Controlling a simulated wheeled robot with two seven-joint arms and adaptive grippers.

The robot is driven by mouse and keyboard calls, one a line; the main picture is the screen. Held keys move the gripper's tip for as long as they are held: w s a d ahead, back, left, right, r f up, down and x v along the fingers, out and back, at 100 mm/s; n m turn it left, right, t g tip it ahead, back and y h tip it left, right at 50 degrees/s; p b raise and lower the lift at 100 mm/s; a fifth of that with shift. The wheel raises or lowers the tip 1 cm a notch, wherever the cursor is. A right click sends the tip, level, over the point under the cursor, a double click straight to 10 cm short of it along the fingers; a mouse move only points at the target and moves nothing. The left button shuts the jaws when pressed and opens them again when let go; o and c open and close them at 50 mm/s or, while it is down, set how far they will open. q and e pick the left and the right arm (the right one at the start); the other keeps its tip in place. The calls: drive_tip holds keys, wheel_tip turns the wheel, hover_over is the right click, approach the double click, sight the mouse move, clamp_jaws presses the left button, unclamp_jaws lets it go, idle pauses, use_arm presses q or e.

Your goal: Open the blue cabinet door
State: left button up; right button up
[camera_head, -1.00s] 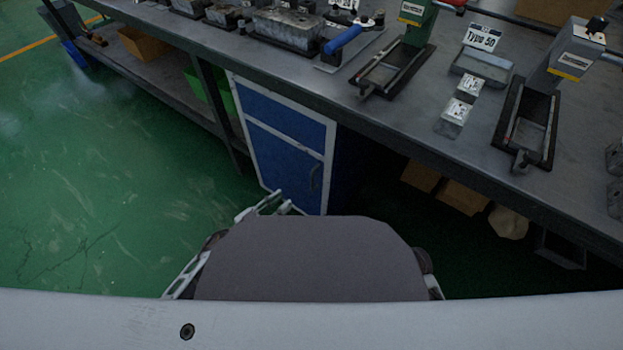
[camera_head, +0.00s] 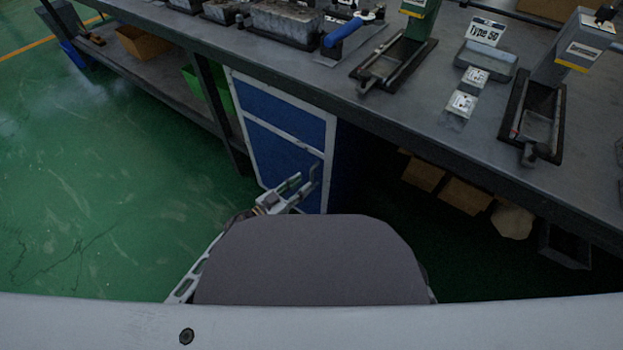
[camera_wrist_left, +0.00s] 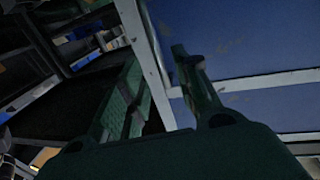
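The blue cabinet (camera_head: 285,105) stands under the workbench, with white-edged panels. Its lower blue door (camera_head: 272,155) looks closed in the head view. The door's upright handle was near the right edge; now my left gripper (camera_head: 306,176) overlaps that spot, and I cannot tell whether they touch. In the left wrist view, the two fingers of this gripper (camera_wrist_left: 155,80) are spread apart, with the white frame edge (camera_wrist_left: 145,45) between them and blue panel (camera_wrist_left: 245,35) to the right. The handle is not clear there. My right gripper is not in view.
The grey workbench top (camera_head: 420,135) overhangs the cabinet and carries vises, metal blocks and a Type 50 sign. Cardboard boxes (camera_head: 465,195) lie under the bench to the right. Green floor (camera_head: 110,190) is open on the left.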

sight(311, 178)
use_arm(q)
drive_tip(key=shift+b+x, duration=0.8)
drive_tip(key=shift+x, duration=1.8)
clamp_jaws()
